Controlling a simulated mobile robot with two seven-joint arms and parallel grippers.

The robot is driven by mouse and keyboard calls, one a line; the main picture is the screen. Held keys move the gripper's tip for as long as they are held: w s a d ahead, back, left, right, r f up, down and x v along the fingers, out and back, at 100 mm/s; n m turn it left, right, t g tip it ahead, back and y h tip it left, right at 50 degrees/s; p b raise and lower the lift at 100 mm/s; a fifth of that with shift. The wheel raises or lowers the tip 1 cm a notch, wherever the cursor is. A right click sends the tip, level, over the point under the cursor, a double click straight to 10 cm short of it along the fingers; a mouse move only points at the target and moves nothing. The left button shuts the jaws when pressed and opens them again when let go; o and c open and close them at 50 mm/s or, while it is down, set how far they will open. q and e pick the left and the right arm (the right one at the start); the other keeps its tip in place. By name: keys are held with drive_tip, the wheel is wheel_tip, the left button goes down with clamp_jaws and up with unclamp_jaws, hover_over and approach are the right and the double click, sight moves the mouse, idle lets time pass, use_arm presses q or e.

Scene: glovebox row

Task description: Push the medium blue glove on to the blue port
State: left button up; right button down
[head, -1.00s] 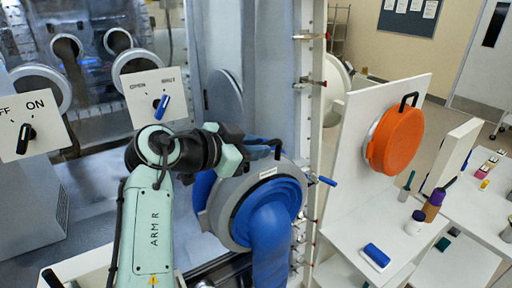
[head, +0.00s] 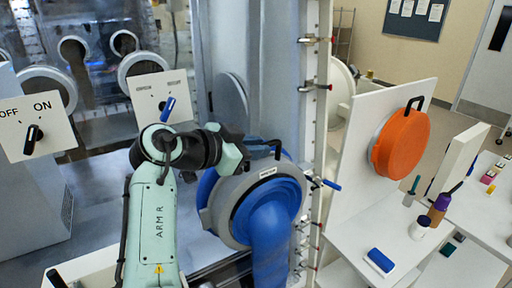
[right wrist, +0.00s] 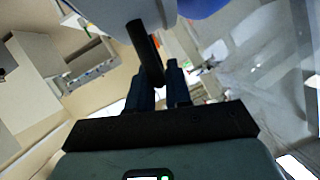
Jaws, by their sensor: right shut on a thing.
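The blue glove (head: 268,225) hangs down from a grey ring (head: 228,208) with a small white label, in the middle of the head view. A black handle (head: 264,144) sticks up from the ring; it also shows in the right wrist view (right wrist: 146,52). My right gripper (head: 246,150) comes in from the left and is shut on this handle, with a dark finger on each side of it in the right wrist view (right wrist: 159,88). Blue shows behind the ring's left side. The ring hides the port, so I cannot tell whether they touch. My left gripper is not in view.
An orange round cover (head: 401,145) with a black handle sits on a white upright panel (head: 352,165) to the right. A white bench (head: 375,225) holds a blue block (head: 380,260) and several bottles. A blue-tipped lever (head: 331,185) projects beside the ring. Knob panels stand left.

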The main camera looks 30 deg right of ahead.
drive_tip(key=shift+w+a+f, duration=0.1)
drive_tip(key=shift+w+a, duration=0.05)
drive_tip(key=shift+w, duration=1.2)
idle(1.0)
drive_tip(key=c, duration=1)
unclamp_jaws()
drive_tip(key=shift+o, duration=0.2)
drive_tip(key=shift+s, duration=0.1)
